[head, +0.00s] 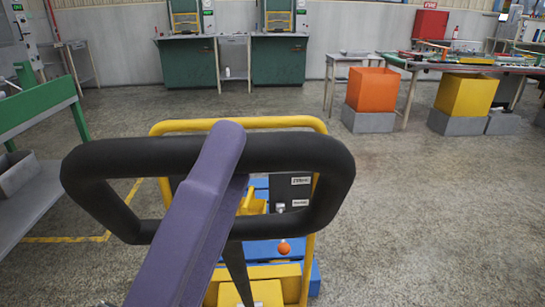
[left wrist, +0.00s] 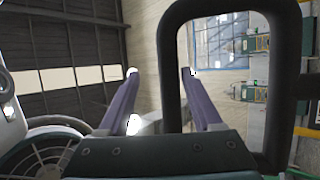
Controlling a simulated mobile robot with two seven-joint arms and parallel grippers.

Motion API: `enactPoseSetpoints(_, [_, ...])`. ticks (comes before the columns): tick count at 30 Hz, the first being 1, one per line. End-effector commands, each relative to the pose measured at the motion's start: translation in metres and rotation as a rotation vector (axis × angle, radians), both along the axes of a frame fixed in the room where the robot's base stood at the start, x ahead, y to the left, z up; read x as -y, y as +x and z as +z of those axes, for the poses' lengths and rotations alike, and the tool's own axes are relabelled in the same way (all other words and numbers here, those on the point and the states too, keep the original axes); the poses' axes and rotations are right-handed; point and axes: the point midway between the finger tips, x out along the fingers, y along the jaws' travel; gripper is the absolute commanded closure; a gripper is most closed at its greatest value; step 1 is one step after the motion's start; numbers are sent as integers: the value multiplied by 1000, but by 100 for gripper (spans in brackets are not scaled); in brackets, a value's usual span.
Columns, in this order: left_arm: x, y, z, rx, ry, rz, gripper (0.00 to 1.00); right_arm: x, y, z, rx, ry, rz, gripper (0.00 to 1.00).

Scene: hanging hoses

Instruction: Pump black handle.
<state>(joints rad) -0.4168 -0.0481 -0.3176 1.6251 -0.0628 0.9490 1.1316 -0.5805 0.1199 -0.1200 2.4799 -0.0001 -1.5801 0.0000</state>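The black handle (head: 300,150) is a thick rounded loop in the middle of the head view, above a yellow and blue cart. My left gripper (left wrist: 160,72) has two purple fingers, spread apart in the left wrist view. One bar of the handle (left wrist: 171,85) shows between the fingers there, with a gap to the left finger; I cannot tell whether the right finger touches it. In the head view one purple finger of the left gripper (head: 226,135) crosses over the handle's top bar; the other is hidden. My right gripper is in neither view.
The cart has a yellow tube frame (head: 240,124) and an orange ball knob (head: 284,248). A green-framed bench (head: 40,115) stands at the left. An orange bin (head: 371,90) and a yellow bin (head: 465,96) stand at the back right. The floor right of the cart is clear.

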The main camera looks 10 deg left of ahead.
Motion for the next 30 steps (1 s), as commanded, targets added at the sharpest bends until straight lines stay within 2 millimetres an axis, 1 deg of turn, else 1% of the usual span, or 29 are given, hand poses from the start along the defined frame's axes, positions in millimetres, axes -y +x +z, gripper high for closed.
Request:
enactPoseSetpoints(7, [0,-1,-1,0,0,0,36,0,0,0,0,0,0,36])
enactPoseSetpoints(10, [-1,-4,-4,0,1,-1,36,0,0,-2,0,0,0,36])
enactPoseSetpoints(30, [-9,-48,-32,-4,2,1,36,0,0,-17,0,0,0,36])
